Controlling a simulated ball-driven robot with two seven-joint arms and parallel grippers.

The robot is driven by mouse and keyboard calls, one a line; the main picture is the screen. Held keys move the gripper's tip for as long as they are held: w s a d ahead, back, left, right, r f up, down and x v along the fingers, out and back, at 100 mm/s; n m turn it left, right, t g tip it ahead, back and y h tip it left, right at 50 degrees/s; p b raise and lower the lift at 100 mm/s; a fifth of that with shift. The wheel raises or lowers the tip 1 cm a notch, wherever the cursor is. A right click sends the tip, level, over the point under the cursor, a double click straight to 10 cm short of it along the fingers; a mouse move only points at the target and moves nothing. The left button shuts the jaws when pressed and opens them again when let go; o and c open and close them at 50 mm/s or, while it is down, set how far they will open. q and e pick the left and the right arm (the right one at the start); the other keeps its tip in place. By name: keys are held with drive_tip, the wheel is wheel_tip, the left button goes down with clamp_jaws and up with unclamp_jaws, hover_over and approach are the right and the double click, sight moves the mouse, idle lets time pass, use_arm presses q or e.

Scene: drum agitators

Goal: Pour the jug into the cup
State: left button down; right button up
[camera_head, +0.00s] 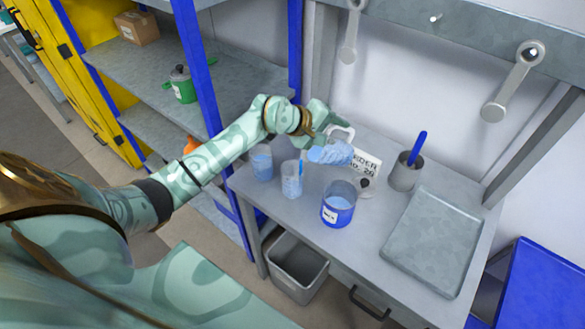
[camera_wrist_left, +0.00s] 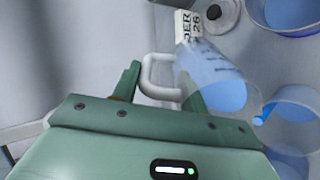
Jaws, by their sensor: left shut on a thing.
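The jug (camera_head: 333,154) is clear, with marks on its side and blue liquid inside. It is tipped over in the air with its mouth toward the left, above the bench; the wrist view shows the jug (camera_wrist_left: 218,72) with liquid gathered at its mouth. My left gripper (camera_head: 328,118) is shut on its white handle (camera_wrist_left: 160,78). The clear cup (camera_head: 291,182) stands upright below and left of the jug mouth and holds some blue. A blue streak (camera_wrist_left: 265,114) shows at the rim of the cup (camera_wrist_left: 296,108); I cannot tell if it is liquid. My right gripper is not in view.
Another clear beaker (camera_head: 261,163) stands left of the cup. A blue-banded container (camera_head: 338,206) stands to its right, near the front. A sign (camera_head: 365,165), a grey pot (camera_head: 405,173) with a blue rod and a shallow tray (camera_head: 432,245) occupy the right.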

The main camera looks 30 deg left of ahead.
use_arm(q)
drive_tip(key=shift+w, duration=0.1)
drive_tip(key=shift+r, duration=0.15)
drive_tip(key=shift+a, duration=0.15)
drive_tip(key=shift+s+r+b, duration=0.1)
drive_tip(key=shift+s+b, duration=0.15)
drive_tip(key=shift+b, duration=0.1)
drive_tip(key=shift+t+h, duration=0.3)
drive_tip(key=shift+s+a+r+t+h+b, duration=0.3)
drive_tip(key=shift+s+r+t+b, duration=0.25)
drive_tip(key=shift+b, duration=0.65)
idle(1.1)
